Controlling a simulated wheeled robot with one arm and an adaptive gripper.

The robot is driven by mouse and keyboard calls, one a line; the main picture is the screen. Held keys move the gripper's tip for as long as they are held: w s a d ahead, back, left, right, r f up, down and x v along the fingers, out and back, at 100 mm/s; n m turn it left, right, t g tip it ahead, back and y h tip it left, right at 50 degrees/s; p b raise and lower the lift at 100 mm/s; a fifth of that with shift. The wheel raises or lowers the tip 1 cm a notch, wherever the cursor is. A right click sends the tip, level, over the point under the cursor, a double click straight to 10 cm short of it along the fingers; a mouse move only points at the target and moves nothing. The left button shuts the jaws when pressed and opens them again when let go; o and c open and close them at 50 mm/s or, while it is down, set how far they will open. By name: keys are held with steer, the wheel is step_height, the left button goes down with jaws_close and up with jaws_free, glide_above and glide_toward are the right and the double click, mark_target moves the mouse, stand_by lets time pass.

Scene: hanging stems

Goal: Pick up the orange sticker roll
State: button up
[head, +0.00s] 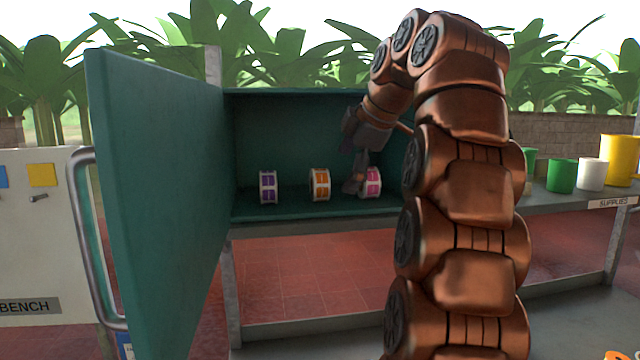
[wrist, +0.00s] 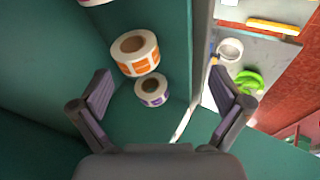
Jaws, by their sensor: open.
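The orange sticker roll (head: 320,185) stands in the open teal cabinet, between a purple roll (head: 268,187) and a pink roll (head: 372,182). In the wrist view the orange roll (wrist: 140,66) is left of centre, beyond the fingertips, with the purple roll (wrist: 152,98) just below it in the picture. My gripper (wrist: 160,74) is open with nothing between its fingers. In the head view my gripper (head: 354,184) is by the pink roll, right of the orange one, partly hidden by my arm.
The cabinet door (head: 150,200) stands open on the left. The cabinet's side walls and roof enclose the rolls. Green (head: 562,176), white (head: 591,175) and yellow (head: 618,160) containers stand on the supplies shelf at right.

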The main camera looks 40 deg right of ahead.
mark_target(324, 173)
steer(key=shift+w+p, duration=0.65)
steer(key=shift+w, duration=1.95)
steer(key=shift+x, duration=1.5)
steer(key=shift+p+x, duration=0.4)
steer(key=shift+x, duration=0.7)
steer(key=shift+r, duration=0.1)
steer(key=c, duration=1.2)
steer(key=shift+w+r+b, duration=0.1)
steer(key=shift+r+b, duration=0.1)
steer(key=shift+b, duration=0.3)
